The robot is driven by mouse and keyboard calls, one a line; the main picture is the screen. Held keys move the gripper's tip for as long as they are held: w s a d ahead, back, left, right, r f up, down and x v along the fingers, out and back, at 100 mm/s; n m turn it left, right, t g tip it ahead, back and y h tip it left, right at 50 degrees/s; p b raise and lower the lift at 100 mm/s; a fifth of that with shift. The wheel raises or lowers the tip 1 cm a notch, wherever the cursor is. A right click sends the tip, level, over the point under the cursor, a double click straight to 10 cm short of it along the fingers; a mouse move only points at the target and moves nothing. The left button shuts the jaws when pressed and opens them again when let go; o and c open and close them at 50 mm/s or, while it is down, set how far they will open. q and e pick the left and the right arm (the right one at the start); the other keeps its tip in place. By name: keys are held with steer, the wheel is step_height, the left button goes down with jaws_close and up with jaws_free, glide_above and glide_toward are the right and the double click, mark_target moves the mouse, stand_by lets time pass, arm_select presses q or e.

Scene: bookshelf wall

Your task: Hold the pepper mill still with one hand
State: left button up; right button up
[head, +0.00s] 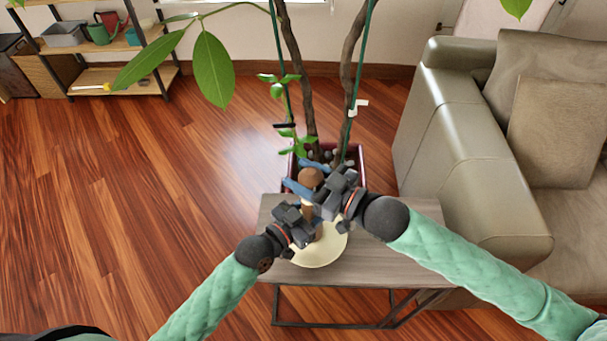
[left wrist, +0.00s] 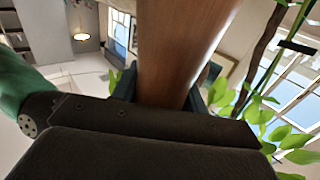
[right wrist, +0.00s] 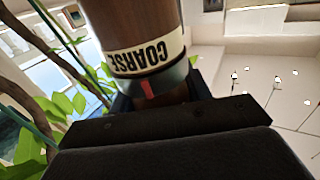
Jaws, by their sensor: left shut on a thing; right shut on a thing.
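The brown wooden pepper mill (head: 311,178) stands upright over a round cream plate (head: 320,256) on the side table; its rounded top shows in the head view. My left gripper (head: 306,222) is shut on the lower wooden body of the mill (left wrist: 180,45), which runs between its fingers in the left wrist view. My right gripper (head: 326,202) is shut on the mill higher up. In the right wrist view a pale ring marked COARSE (right wrist: 145,55) and a dark band with a red mark (right wrist: 150,85) sit at its fingers. The grippers hide most of the mill's body.
The grey wooden side table (head: 400,262) has bare room at its right. A dark red planter (head: 352,165) with a tall plant stands right behind. A blue object (head: 297,188) lies behind the mill. A grey-green sofa (head: 470,170) is at the right, a shelf (head: 125,85) at the far left.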

steer(key=shift+w+d+m+t+h, duration=0.1)
steer(key=shift+d+m+t+h, duration=0.05)
steer(key=shift+m+t+h, duration=1)
steer(key=shift+w+d+m+t, duration=0.15)
steer(key=shift+m+t, duration=0.1)
steer(key=shift+t, duration=0.3)
steer(key=o, duration=1)
steer(key=shift+c, duration=0.2)
steer(key=v, duration=0.7)
steer(key=shift+s, duration=0.2)
steer(key=shift+d, duration=0.15)
